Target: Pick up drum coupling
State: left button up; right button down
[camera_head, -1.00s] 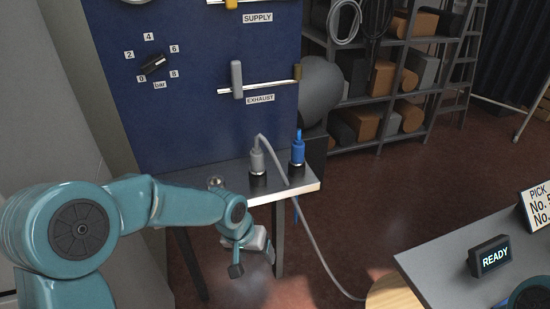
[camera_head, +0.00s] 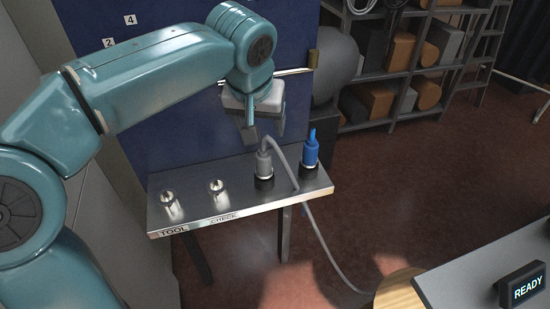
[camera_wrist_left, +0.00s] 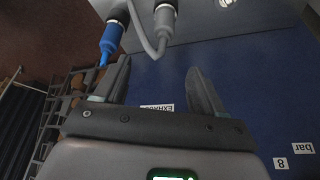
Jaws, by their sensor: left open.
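A grey coupling (camera_head: 264,163) with a grey hose stands upright in a black socket on the metal shelf (camera_head: 240,199). A blue coupling (camera_head: 311,150) stands in another black socket to its right. No label shows which is the drum coupling. My left gripper (camera_head: 266,133) is open and empty, just above the grey coupling in the head view. In the left wrist view, the grey coupling (camera_wrist_left: 164,20) and the blue coupling (camera_wrist_left: 110,40) lie beyond the open fingers (camera_wrist_left: 160,70), with the grey one nearer the gap's middle. My right gripper is not in view.
Two empty metal fittings sit at the shelf's left, near the TOOL and CHECK labels. A blue panel (camera_head: 130,75) rises behind the shelf. The hose (camera_head: 325,240) hangs to the floor. A table with a READY display (camera_head: 522,286) stands at lower right.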

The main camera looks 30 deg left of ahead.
aim_at(263, 152)
pick_arm(q)
jog(key=x, duration=0.9)
jog(key=shift+s+a+f, duration=0.15)
jog(key=shift+a+f, duration=0.05)
jog(key=shift+f, duration=0.5)
jog(key=shift+x, duration=2.75)
jog(key=c, duration=1.2)
